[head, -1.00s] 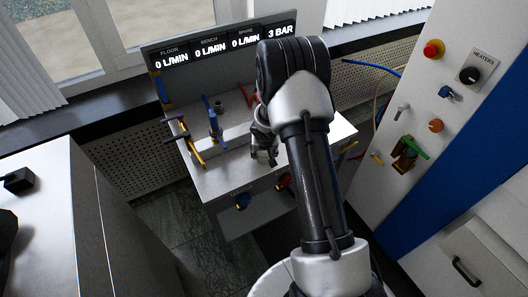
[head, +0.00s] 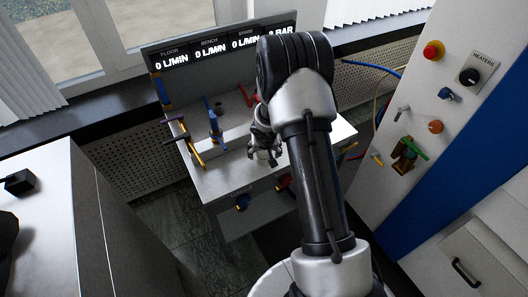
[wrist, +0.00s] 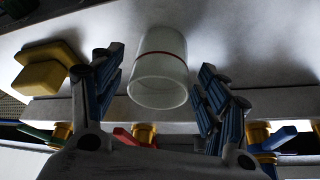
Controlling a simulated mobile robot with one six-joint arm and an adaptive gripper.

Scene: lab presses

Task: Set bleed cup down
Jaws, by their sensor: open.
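The bleed cup (wrist: 160,75) is a pale, translucent cup with a thin red line around it. In the wrist view it stands between my gripper's fingers, with a visible gap to either side. My gripper (wrist: 153,95) is open around the cup. In the head view my gripper (head: 265,152) is over the front part of the grey bench (head: 232,180). The cup is small and mostly hidden there.
A yellow block (wrist: 47,68) is left of the fingers in the wrist view. A display panel (head: 215,48) rises behind.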

